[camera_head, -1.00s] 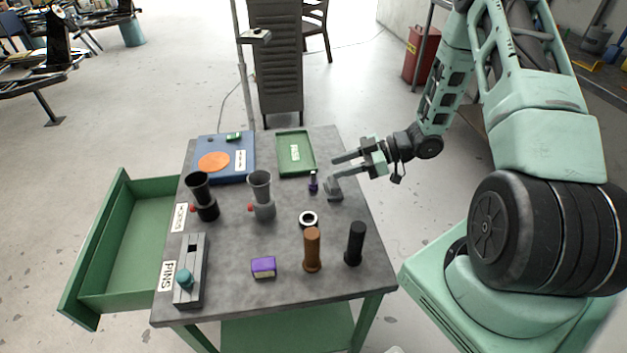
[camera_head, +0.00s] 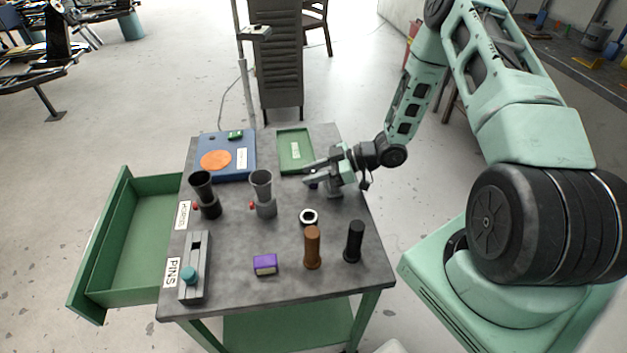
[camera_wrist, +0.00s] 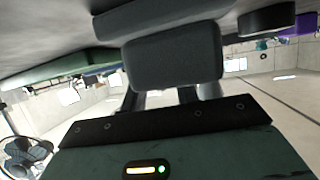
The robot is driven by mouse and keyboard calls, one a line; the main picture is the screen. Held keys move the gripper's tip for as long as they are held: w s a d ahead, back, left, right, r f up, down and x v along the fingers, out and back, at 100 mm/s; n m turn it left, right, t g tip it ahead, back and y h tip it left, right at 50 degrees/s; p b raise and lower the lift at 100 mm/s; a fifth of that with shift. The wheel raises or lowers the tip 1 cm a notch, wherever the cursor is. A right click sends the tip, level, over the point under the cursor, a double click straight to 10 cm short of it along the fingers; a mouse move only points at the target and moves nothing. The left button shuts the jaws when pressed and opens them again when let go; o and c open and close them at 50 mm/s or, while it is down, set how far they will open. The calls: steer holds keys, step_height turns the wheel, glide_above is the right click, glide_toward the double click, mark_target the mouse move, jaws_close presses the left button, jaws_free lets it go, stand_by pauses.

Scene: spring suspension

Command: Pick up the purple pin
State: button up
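In the wrist view a large grey finger pad (camera_wrist: 175,58) fills the middle, and the pin cannot be made out there. Whether a finger touches the pin is not clear.
Nearby are a green tray (camera_head: 282,165), a grey cup (camera_head: 262,190), a black-and-white ring (camera_head: 309,217), a brown peg (camera_head: 312,247) and a black peg (camera_head: 354,241). A purple box (camera_head: 265,264) lies nearer the front.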

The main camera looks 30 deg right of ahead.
jaws_close()
steer(key=shift+r, duration=0.1)
